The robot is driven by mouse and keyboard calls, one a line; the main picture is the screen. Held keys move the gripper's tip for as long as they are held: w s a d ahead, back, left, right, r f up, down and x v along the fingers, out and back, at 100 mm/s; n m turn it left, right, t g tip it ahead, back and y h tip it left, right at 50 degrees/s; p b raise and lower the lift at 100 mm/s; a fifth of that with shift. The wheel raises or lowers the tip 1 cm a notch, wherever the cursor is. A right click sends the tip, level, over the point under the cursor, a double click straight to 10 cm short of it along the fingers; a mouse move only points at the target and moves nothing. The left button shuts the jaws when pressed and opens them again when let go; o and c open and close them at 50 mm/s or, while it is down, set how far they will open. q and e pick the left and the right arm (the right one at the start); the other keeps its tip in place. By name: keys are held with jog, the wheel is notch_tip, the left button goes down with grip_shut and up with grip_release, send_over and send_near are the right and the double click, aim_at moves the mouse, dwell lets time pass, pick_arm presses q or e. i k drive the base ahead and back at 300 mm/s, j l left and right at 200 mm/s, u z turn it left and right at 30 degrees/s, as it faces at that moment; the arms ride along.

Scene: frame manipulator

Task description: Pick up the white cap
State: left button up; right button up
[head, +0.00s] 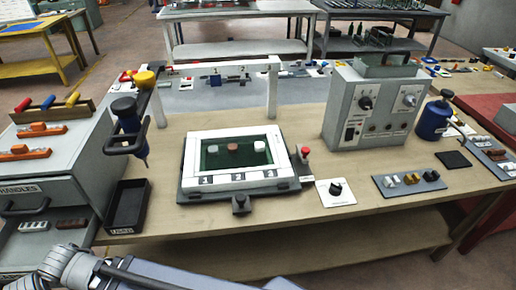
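Small white pieces (389,181) that look like caps sit at the left end of a grey tray (432,185) on the right of the workbench. I cannot tell which white piece is the cap. Neither gripper shows; only grey links of my arm cross the bottom left.
A grey control box (372,105) stands behind the tray. A blue canister (432,122) and dark pad (453,160) are at the right. A red button (305,152) and knob plate (336,192) lie between frame and tray. A black bin (127,205) and hanging blue tool (128,125) are left.

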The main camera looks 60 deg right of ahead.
aim_at(259, 146)
jog(key=z, duration=2.05)
jog(key=k+j+u, duration=0.15)
jog(key=u, duration=0.25)
jog(key=k+j, duration=0.05)
jog(key=k, duration=0.1)
